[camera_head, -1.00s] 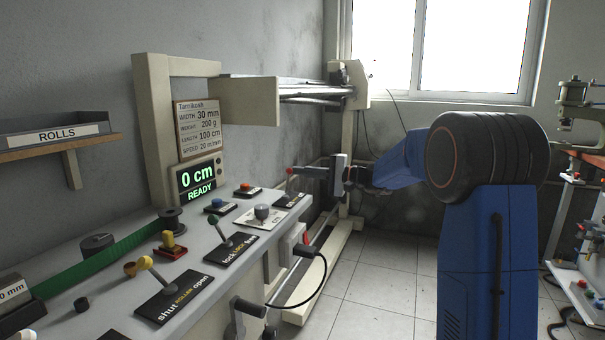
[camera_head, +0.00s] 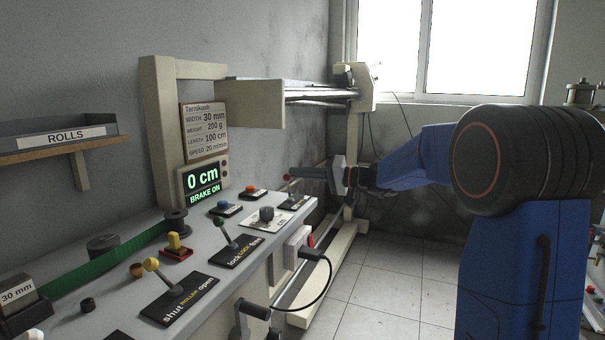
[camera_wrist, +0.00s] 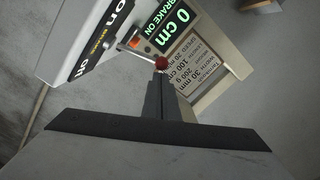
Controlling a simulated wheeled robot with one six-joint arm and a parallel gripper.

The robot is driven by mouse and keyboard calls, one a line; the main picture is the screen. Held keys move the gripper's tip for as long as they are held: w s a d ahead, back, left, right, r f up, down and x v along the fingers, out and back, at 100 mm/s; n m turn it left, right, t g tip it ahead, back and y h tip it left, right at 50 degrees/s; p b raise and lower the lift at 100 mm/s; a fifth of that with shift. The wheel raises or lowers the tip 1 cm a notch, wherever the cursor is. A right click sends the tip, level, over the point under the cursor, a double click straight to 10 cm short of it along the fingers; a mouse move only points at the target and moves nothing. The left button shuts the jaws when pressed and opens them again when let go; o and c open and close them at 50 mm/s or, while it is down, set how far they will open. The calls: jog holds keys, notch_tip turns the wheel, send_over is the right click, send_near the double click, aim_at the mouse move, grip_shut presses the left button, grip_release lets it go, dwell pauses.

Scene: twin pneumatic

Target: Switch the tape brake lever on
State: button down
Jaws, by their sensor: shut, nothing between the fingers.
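The tape brake lever shows in the wrist view as a thin metal rod with a red knob (camera_wrist: 161,63), leaning from a dark label plate (camera_wrist: 92,48) that carries "on". In the head view the red knob (camera_head: 286,179) is small, at the far end of the bench, partly behind my gripper. My gripper (camera_head: 292,172) is shut and empty, and its fingertips (camera_wrist: 160,76) are right at the knob. I cannot tell whether they touch it. The display (camera_head: 203,183) reads "0 cm" and "BRAKE ON".
Tiled floor (camera_head: 385,275) is free to the right.

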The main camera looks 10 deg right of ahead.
jog(key=shift+s+a+n, duration=0.15)
jog(key=shift+s+n, duration=0.05)
jog(key=shift+n, duration=0.1)
jog(key=shift+s+a+f, duration=0.15)
jog(key=shift+s+a, duration=0.15)
jog(key=shift+s, duration=0.15)
jog(key=s+d+r, duration=0.3)
jog(key=d, duration=0.7)
jog(key=shift+s+d, duration=0.2)
jog(key=shift+d, duration=0.2)
dwell(0.4)
jog(key=shift+f, duration=0.1)
